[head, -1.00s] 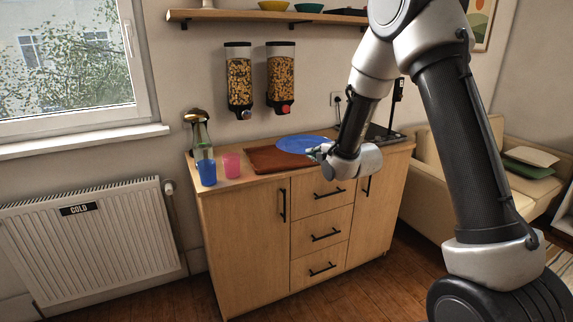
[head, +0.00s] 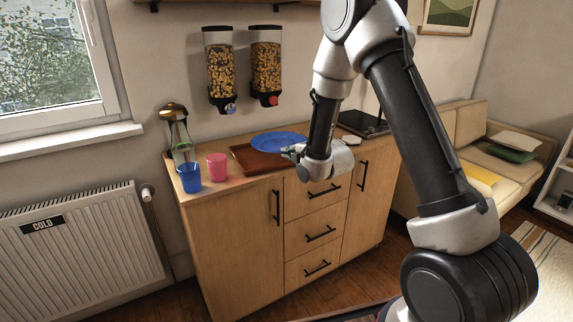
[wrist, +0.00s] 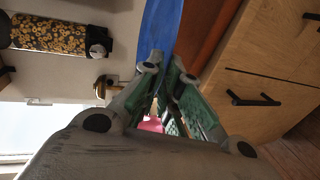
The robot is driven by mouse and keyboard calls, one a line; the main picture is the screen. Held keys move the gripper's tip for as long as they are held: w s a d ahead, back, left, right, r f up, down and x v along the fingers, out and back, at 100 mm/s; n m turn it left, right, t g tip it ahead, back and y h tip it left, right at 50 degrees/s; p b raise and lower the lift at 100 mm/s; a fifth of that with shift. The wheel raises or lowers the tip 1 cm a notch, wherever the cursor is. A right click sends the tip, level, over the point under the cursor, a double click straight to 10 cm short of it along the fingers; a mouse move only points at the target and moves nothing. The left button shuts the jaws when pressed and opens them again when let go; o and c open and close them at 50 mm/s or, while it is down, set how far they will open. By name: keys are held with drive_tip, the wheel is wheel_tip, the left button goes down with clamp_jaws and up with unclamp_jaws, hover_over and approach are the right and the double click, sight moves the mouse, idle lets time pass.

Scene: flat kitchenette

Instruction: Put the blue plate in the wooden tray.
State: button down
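The blue plate (head: 278,142) is roughly level over the back right part of the wooden tray (head: 246,158), and it hides some of the tray. My gripper (head: 291,151) is at the plate's near right rim. In the wrist view, the plate (wrist: 160,28) reaches down between the fingertips (wrist: 164,72), which are closed on its rim. The reddish-brown tray (wrist: 205,28) lies alongside the plate there. I cannot tell whether the plate touches the tray.
A blue cup (head: 190,178) and a pink cup (head: 217,166) stand left of the tray, with a bottle (head: 180,140) behind them. Two cereal dispensers (head: 265,72) hang above. A dark hob-like item (head: 363,122) lies at the counter's right back.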

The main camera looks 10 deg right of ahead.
drive_tip(key=shift+f, duration=2.55)
drive_tip(key=shift+f, duration=0.1)
drive_tip(key=c, duration=1.6)
unclamp_jaws()
drive_tip(key=shift+c, duration=0.2)
